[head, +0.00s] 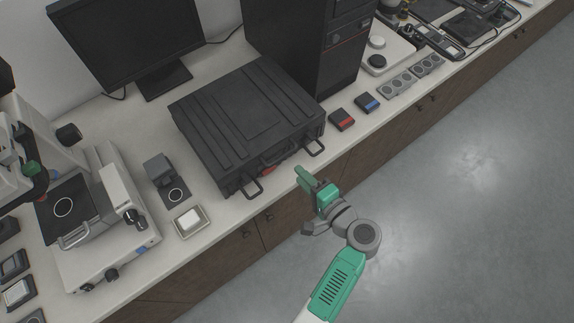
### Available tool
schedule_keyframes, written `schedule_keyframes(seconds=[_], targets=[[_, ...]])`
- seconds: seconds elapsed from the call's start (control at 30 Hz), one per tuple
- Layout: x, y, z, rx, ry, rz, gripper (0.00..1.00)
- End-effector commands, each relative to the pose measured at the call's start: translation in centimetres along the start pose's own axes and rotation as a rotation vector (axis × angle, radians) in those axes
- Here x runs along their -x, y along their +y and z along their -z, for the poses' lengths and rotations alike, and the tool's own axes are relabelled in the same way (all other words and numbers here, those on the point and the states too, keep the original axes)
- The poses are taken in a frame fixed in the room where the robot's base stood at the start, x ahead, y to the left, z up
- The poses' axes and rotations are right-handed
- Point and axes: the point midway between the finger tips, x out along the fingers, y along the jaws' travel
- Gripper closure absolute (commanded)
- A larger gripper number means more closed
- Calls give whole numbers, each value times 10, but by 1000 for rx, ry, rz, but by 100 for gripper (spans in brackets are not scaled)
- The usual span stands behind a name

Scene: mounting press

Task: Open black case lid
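The black case (243,117) lies shut on the white counter, its ribbed lid flat on top. Two dark loop latches or handles stick out from its front side, a left one (252,188) and a right one (315,148), with a small red part (268,170) between them. My gripper (303,180) is in front of the case's front side, near the counter edge, apart from the case as far as I can see. The view is too small to show whether its fingers are open or shut.
A computer tower (315,45) stands right behind the case, and a monitor (125,40) behind left. A small tray (190,221) and a white instrument (95,225) are left. Red (342,119) and blue (367,103) small boxes sit right. The floor (450,210) in front is clear.

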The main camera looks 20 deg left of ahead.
Motion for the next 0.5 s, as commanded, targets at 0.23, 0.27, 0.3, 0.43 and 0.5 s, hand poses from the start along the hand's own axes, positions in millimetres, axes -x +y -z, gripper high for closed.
schedule_keyframes(seconds=[0.23, 0.27, 0.3, 0.43, 0.5], targets=[[-32, -2, 0, 3, -2, -1, 67], [-38, -2, 0, 3, -2, -1, 67], [-45, -2, 0, 3, -1, -2, 67], [-66, -2, 1, 5, 0, -2, 67], [-73, -2, 1, 5, 1, -2, 67]])
